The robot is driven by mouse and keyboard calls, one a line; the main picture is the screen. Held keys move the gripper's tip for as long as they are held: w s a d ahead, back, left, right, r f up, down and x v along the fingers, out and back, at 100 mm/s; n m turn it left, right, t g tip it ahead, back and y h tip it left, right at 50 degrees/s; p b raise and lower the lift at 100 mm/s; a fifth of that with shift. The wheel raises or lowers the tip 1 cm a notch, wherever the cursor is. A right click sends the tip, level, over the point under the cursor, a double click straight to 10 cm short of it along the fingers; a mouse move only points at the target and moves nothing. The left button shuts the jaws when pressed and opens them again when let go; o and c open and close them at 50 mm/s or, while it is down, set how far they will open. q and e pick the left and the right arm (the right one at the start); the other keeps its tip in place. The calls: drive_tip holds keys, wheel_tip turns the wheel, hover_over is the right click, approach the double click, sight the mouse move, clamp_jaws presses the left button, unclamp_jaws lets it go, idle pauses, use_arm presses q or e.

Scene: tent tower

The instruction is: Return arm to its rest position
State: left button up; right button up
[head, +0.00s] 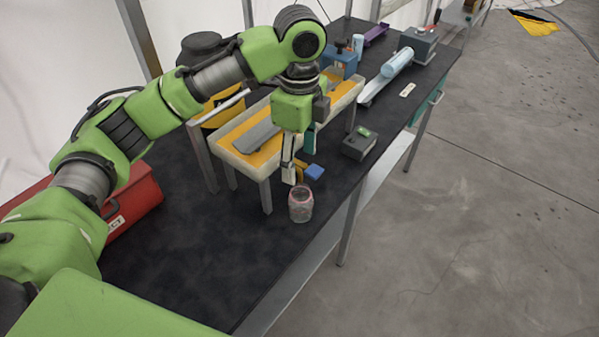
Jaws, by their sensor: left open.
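My left arm (140,110), green with dark joints, reaches in from the left over the dark worktable. Its left gripper (297,172) points down near the front edge of a raised tray, open, with nothing seen between its fingers. A small clear jar (300,204) with a reddish rim stands upright on the table just below the gripper. A small blue piece (314,171) lies just right of the fingers. The right gripper is not in view.
The cream tray (232,156) with an orange inside stands on legs, holding a grey piece. A grey box (359,143) sits to its right. A red toolbox (130,200) lies under my arm. A blue cylinder (397,63) lies farther back. The front-left tabletop (210,260) is clear.

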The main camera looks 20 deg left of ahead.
use_arm(q)
drive_tip(key=shift+r, duration=0.3)
